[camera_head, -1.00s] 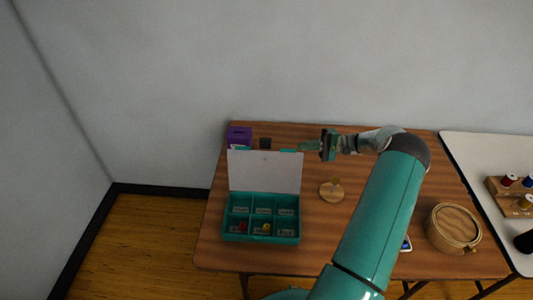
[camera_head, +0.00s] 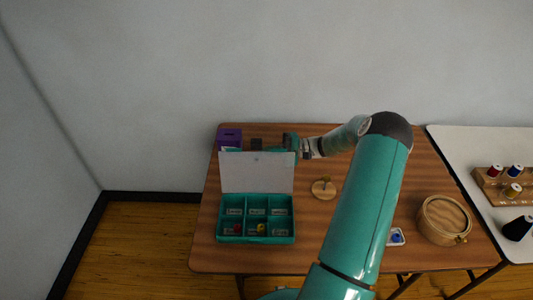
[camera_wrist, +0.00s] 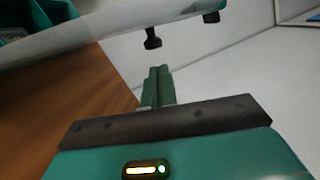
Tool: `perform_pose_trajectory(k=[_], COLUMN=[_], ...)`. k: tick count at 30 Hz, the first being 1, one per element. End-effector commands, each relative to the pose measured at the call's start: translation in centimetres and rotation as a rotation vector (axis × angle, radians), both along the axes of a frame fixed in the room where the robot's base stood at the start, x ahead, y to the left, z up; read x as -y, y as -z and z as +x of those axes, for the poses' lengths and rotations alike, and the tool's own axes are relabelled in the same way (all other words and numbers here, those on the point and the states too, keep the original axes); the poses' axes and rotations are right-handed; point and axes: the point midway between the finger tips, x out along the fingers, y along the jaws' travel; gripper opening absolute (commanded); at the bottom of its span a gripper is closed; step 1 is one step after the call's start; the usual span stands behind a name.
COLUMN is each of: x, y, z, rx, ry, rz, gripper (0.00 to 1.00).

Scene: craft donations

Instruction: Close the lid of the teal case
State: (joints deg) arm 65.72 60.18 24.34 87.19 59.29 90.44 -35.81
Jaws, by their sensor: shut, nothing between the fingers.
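The teal case (camera_head: 226,239) stands open on the wooden table at the left, its lid (camera_head: 256,176) raised about upright behind the compartments. The lid's inner face is white. Several compartments carry labels, and a few hold small red or yellow items. My gripper (camera_wrist: 158,84) is shut and empty. In the head view it is behind the lid's upper right corner, its fingertips hidden there. In the wrist view, the lid's edge (camera_wrist: 95,27) crosses the top left, close beyond the fingers, with a corner of the teal case (camera_wrist: 58,10) beside it. I cannot tell whether they touch.
A purple box (camera_head: 230,137) and a small dark block (camera_head: 256,144) stand behind the lid. A round wooden piece (camera_head: 324,190) lies right of the case. A round wooden box (camera_head: 443,220) stands farther right. A white table (camera_head: 470,146) holds a spool rack (camera_head: 492,184).

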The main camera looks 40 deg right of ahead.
Motion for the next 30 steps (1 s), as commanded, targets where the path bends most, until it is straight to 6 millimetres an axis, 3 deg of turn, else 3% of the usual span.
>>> perform_pose_trajectory(k=[6, 30], x=[-1.0, -1.5], y=[-0.4, -0.9], z=[-0.9, -1.6], rx=[0.001, 0.053], ry=[0.000, 0.000], rz=[0.000, -0.039], gripper=[0.00, 0.00])
